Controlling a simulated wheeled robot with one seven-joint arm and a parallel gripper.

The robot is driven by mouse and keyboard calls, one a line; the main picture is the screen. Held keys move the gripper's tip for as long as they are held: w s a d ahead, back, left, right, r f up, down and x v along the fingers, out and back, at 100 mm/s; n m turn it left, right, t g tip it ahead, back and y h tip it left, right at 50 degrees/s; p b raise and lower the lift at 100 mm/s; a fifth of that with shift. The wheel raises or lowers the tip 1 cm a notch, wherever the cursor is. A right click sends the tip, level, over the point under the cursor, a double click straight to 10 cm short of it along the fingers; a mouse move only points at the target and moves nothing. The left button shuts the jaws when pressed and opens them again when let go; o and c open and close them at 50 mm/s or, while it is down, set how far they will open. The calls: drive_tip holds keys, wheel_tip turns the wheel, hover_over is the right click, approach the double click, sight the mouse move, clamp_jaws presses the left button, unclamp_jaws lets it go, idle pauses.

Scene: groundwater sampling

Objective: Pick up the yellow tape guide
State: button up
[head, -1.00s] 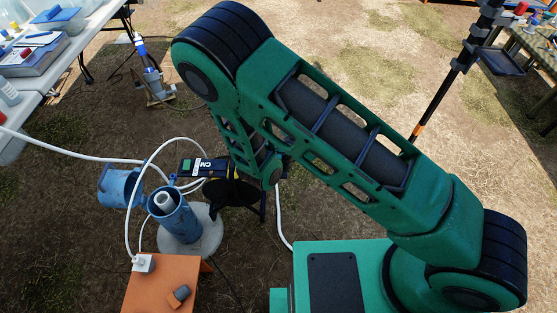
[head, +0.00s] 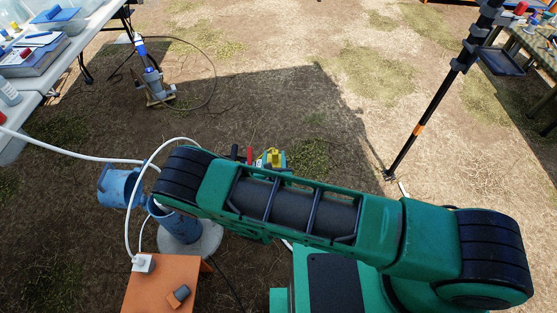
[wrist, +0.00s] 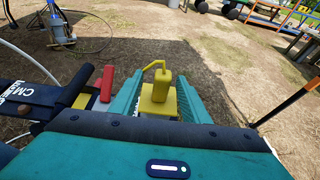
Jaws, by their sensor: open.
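The yellow tape guide (wrist: 159,90) stands near the middle of the wrist view, a block with a thin bent rod at its top. My gripper (wrist: 160,102) is open, with one teal finger on each side of the guide. I cannot tell whether either finger touches it. In the head view the yellow guide (head: 272,157) shows small above my arm, with teal finger parts beside it. The guide's lower part is hidden behind my gripper body.
A blue pipe (head: 186,229) with a white hose stands at left on a round grey pad (head: 205,243). An orange stand (head: 150,288) is in front. A black pole (head: 430,110) rises at right. Open ground lies beyond my gripper.

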drive_tip(key=shift+x, duration=2.95)
drive_tip(key=shift+d+r, duration=0.1)
drive_tip(key=shift+d, duration=0.05)
clamp_jaws()
